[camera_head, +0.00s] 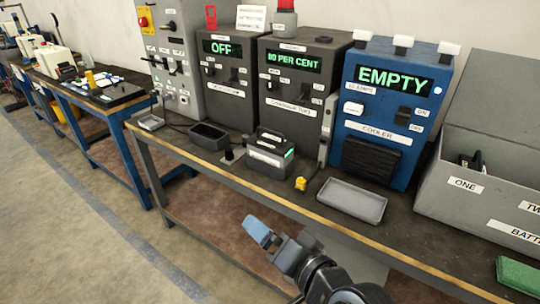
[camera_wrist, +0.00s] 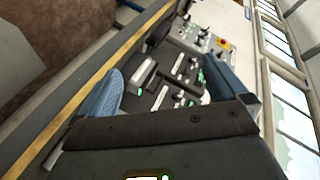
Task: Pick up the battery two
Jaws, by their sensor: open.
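A dark grey battery pack (camera_head: 268,158) with a top handle, a white label and a small green light stands upright on the bench, in front of the two chargers. Its label is too small to read, so I cannot tell if it is battery two. My gripper (camera_head: 262,232) is in front of the bench edge, below and apart from the pack. In the wrist view my gripper (camera_wrist: 165,88) is open, with its two blue fingers wide apart and nothing held between them.
The bench (camera_head: 225,172) also holds a charger reading OFF (camera_head: 222,80), one reading 80 PER CENT (camera_head: 295,85), a blue cooler reading EMPTY (camera_head: 390,110), an empty grey tray (camera_head: 352,200), a yellow piece (camera_head: 300,184), a dark empty cradle (camera_head: 208,136) and a grey case (camera_head: 460,205) marked ONE.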

